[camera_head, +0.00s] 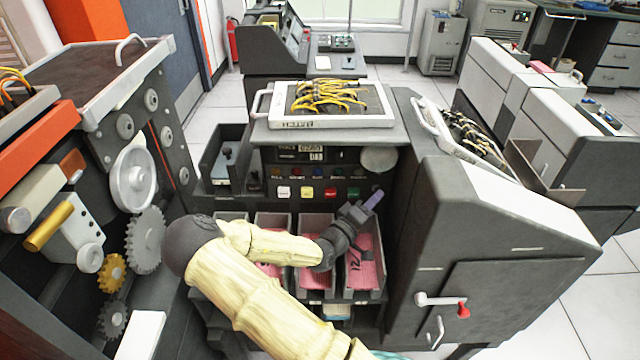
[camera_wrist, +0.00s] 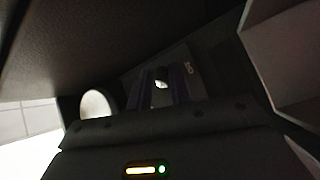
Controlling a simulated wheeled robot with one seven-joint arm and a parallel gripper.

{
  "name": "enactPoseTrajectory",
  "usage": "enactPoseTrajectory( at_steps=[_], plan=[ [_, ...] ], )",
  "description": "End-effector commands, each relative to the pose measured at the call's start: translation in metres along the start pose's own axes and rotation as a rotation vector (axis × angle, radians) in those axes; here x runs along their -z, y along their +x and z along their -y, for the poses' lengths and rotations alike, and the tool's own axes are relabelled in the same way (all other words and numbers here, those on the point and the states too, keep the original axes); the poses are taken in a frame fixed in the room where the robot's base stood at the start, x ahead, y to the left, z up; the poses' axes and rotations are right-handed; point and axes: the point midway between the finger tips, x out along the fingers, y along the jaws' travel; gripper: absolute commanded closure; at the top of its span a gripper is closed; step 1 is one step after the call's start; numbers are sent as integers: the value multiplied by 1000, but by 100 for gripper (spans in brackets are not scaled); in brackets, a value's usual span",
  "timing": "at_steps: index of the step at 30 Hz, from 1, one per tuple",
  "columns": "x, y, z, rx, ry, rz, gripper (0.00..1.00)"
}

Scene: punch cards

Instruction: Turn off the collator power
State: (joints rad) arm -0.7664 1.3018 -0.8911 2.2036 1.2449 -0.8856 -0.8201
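The collator (camera_head: 440,190) is the dark grey machine in the middle of the head view, with a wired plugboard on top. My gripper (camera_head: 376,197) is in front of its recess, at the right end of the button row, pointing up and right. In the wrist view, my gripper's two fingers (camera_wrist: 165,86) stand apart. A small pale knob or switch tip (camera_wrist: 161,84) shows between them against a dark panel with small white lettering. I cannot tell whether the fingers touch it, or which position it is in. It is hidden in the head view.
Card trays with pink cards (camera_head: 268,268) lie below my gripper. Coloured buttons (camera_head: 307,193) are to its left, and a pale round disc (camera_head: 379,160) above. The collator's side wall is close on the right, with a red-tipped crank (camera_head: 440,301). Gears (camera_head: 146,240) stand at left.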

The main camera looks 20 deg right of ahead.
Motion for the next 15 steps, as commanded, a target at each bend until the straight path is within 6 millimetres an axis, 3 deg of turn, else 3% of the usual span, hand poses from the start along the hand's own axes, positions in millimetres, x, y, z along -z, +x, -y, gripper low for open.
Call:
enactPoseTrajectory(
  at_steps=[1,15],
  plan=[
    [2,1,-8,19,-18,6,80],
    [6,1,-19,228,-212,63,80]
  ],
)
